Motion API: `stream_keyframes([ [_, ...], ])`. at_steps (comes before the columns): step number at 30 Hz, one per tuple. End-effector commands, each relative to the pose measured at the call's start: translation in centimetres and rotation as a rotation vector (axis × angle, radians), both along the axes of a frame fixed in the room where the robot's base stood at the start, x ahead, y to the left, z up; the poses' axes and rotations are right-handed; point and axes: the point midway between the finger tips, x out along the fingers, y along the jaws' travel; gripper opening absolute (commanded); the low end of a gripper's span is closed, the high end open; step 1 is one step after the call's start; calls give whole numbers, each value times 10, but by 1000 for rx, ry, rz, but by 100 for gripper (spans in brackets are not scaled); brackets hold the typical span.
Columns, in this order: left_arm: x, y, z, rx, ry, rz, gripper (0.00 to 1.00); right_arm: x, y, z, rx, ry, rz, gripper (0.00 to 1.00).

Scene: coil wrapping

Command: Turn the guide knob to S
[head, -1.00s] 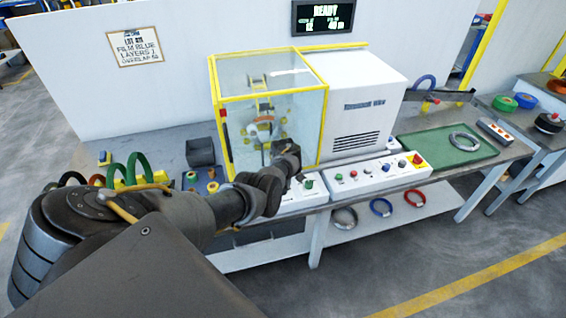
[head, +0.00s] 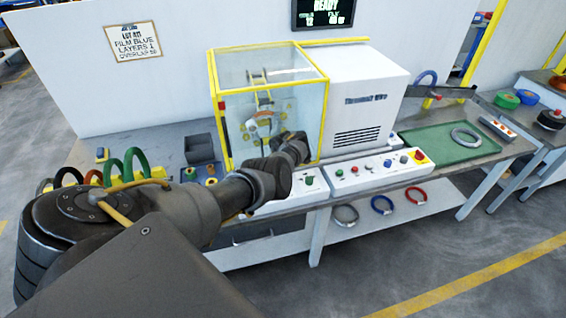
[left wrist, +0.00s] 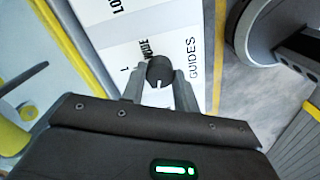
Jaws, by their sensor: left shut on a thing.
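The guide knob (left wrist: 160,68) is a dark round knob on a white panel beside the printed word GUIDES in the left wrist view. A white mark shows on its side facing my gripper. In the head view my left wrist (head: 292,150) is over the bench in front of the yellow-framed case, and hides the knob and fingers. My right gripper is not in view.
The clear case with yellow edges (head: 272,88) stands just behind my left wrist. A control panel with buttons and a red stop button (head: 378,173) lies to the right. A green tray (head: 420,143) holds a grey coil. Colored coils stand at the left.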

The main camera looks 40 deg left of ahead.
Motion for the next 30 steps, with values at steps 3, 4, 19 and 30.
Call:
stream_keyframes([
  [3,0,0,-1,-1,0,41,7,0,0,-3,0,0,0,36],
  [4,0,0,-1,-1,0,48,7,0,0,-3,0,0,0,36],
  [19,0,0,0,0,1,79,7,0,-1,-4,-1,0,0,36],
  [30,0,0,0,0,0,78,52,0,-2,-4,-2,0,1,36],
])
